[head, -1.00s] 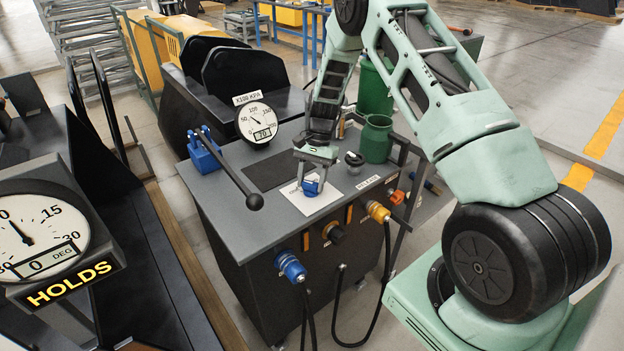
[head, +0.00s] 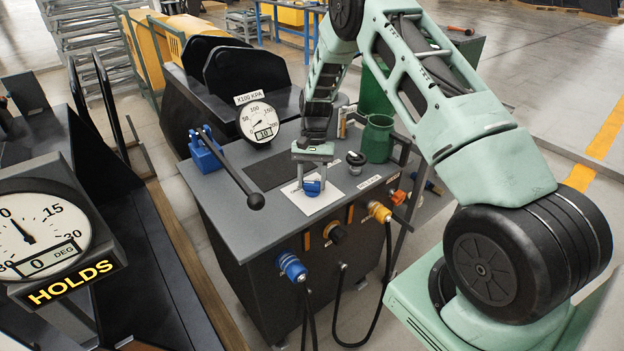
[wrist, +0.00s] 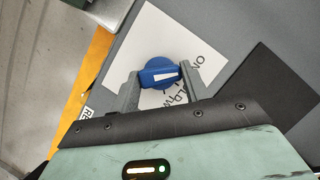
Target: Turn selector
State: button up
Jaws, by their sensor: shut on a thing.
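The selector is a blue round knob with a raised grip bar and a white pointer mark (wrist: 160,72), on a white label plate (wrist: 150,38) with partly hidden black lettering. In the head view the blue knob (head: 312,188) sits on the white plate on top of the dark cabinet. My gripper (wrist: 165,80) reaches down over it from behind, with one grey finger on each side of the knob's grip bar. It is shut on the knob. In the wrist view the white mark points to the right. Most of the lettering around the knob is covered.
The round pressure gauge (head: 259,121) stands at the back left of the cabinet, its display reading about 10. A black-knobbed lever (head: 254,200) lies left of my gripper. A green canister (head: 377,140) and small black knob (head: 356,160) stand to the right. A dial marked HOLDS (head: 40,235) reads 0.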

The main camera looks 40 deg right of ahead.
jog(key=o, duration=1)
jog(key=b+v, duration=0.2)
jog(key=v, duration=1.5)
jog(key=shift+d+r, duration=0.15)
jog(key=shift+r, duration=0.05)
